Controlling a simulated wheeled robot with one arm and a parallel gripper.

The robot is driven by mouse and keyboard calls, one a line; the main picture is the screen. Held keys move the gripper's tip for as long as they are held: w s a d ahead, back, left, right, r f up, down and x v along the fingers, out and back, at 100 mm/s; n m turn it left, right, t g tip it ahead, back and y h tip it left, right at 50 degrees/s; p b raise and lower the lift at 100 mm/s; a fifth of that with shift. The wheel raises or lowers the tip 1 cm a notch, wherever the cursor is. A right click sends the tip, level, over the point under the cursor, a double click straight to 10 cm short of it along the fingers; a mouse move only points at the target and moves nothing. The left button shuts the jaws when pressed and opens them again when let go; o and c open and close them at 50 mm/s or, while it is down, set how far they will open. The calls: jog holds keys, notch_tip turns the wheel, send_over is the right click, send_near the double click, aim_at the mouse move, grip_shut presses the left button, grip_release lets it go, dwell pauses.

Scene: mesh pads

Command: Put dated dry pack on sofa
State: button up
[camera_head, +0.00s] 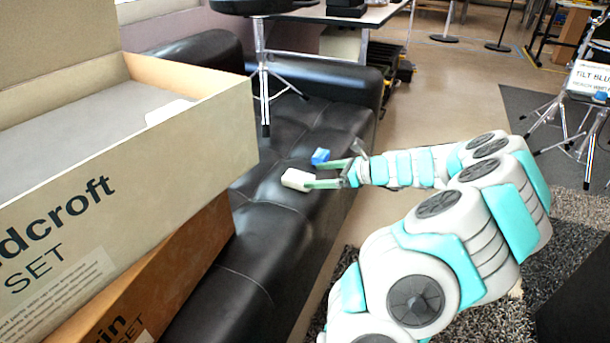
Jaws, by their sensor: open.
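The black leather sofa (258,205) runs through the middle of the view. A small white block-like pack (295,180) is on or just above its seat. A small blue item (320,156) is slightly farther back. I cannot read a date on either, so I cannot tell which is the dated dry pack. My gripper (313,175) is over the sofa's right edge, its green fingers spread and pointing left. The lower fingertip is at the white pack and the upper one is close to the blue item. Contact with either is unclear, and nothing shows between the fingers.
A stand with a sign (592,80) is at right. Open floor (440,90) lies behind my arm.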

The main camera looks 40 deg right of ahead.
jog(key=shift+v, duration=2.7)
